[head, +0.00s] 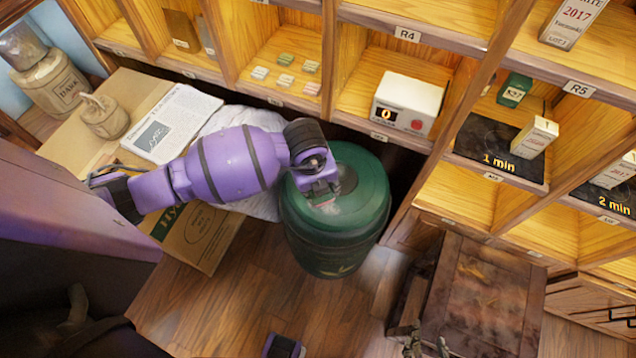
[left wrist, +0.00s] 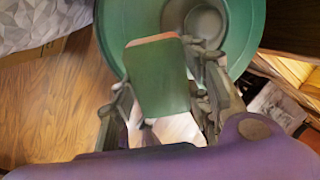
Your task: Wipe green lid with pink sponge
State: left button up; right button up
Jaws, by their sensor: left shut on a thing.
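The green lid (head: 372,185) tops a large green drum (head: 335,245) and has a darker round part in its middle. It fills the top of the left wrist view (left wrist: 112,40). A pale patch shows on the lid beside my gripper. My left gripper (head: 322,196) is over the lid, shut on the pink sponge. In the left wrist view the sponge (left wrist: 158,82) shows a broad green face and a thin pink edge between the fingers. I cannot tell whether it touches the lid. My right gripper (head: 426,342) is low at the bottom edge, its fingertips apart and empty.
A wooden shelf unit (head: 455,48) stands behind the drum, holding a white box with a red button (head: 407,104). A cardboard box (head: 205,240) and newspaper (head: 178,122) lie left of the drum. A dark wooden crate (head: 485,290) stands at right. Bare floor lies in front.

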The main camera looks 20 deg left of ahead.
pick_arm(q)
jog(key=shift+s+r, duration=0.1)
jog(key=shift+r, duration=0.4)
jog(key=shift+f, duration=0.1)
pick_arm(e)
jog(key=shift+w+r, duration=0.3)
jog(key=shift+r, duration=0.15)
pick_arm(q)
jog(key=shift+s+r+p, duration=0.15)
jog(key=shift+r+p, duration=0.55)
jog(key=shift+r, duration=0.1)
jog(key=shift+s+r+p, duration=0.1)
jog(key=shift+r+p, duration=0.6)
jog(key=shift+r, duration=0.1)
jog(key=shift+f, duration=0.15)
pick_arm(e)
jog(key=shift+t, duration=0.4)
jog(key=w+r, duration=0.1)
jog(key=r, duration=0.1)
jog(key=w+r, duration=0.1)
jog(key=r, duration=0.1)
jog(key=shift+w, duration=0.1)
jog(key=shift+f, duration=0.1)
